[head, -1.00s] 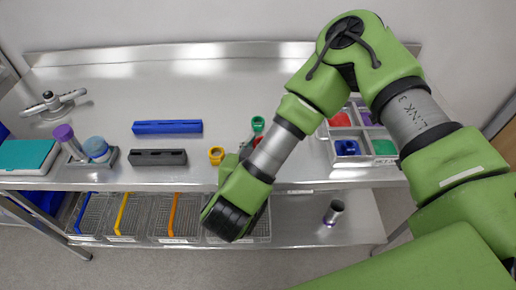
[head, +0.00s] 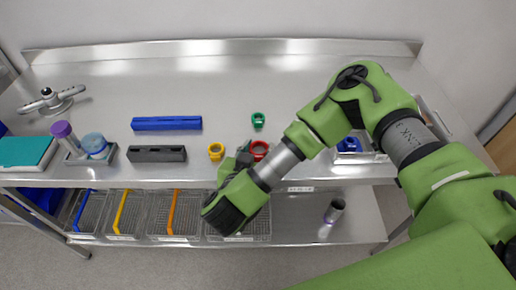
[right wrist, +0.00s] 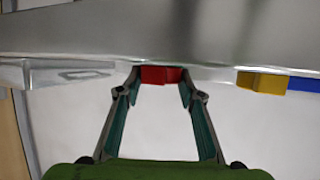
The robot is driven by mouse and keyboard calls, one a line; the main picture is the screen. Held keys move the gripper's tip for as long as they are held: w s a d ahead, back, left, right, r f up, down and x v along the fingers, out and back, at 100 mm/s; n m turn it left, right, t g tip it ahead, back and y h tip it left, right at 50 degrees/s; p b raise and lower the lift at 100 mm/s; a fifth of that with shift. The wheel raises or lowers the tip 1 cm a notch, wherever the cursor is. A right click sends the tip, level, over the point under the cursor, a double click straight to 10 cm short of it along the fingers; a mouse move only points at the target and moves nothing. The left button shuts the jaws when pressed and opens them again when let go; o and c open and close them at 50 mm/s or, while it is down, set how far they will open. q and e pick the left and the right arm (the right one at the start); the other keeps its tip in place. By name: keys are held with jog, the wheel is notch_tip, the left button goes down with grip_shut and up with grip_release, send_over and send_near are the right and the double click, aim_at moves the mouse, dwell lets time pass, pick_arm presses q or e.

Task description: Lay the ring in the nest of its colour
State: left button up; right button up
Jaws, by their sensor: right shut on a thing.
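My right gripper (head: 247,156) is at the front of the steel table, shut on the red ring (head: 260,149). In the right wrist view the red ring (right wrist: 160,75) sits between the two fingertips (right wrist: 160,82). A yellow ring (head: 216,152) lies just left of the gripper and also shows in the wrist view (right wrist: 262,82). A green ring (head: 258,120) lies behind. The nest tray is at the right, mostly hidden by my right arm; its blue nest (head: 349,145) shows. The red nest is hidden now. My left gripper is not in view.
A blue bar (head: 166,123) and a dark grey bar (head: 157,154) lie left of the rings. A holder with purple-capped and blue-capped containers (head: 95,146) stands further left. Wire baskets (head: 150,214) and a small dark cylinder (head: 334,211) are on the lower shelf. The table's back middle is clear.

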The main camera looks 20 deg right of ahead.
jog(key=o, duration=0.9)
jog(key=shift+f, duration=0.1)
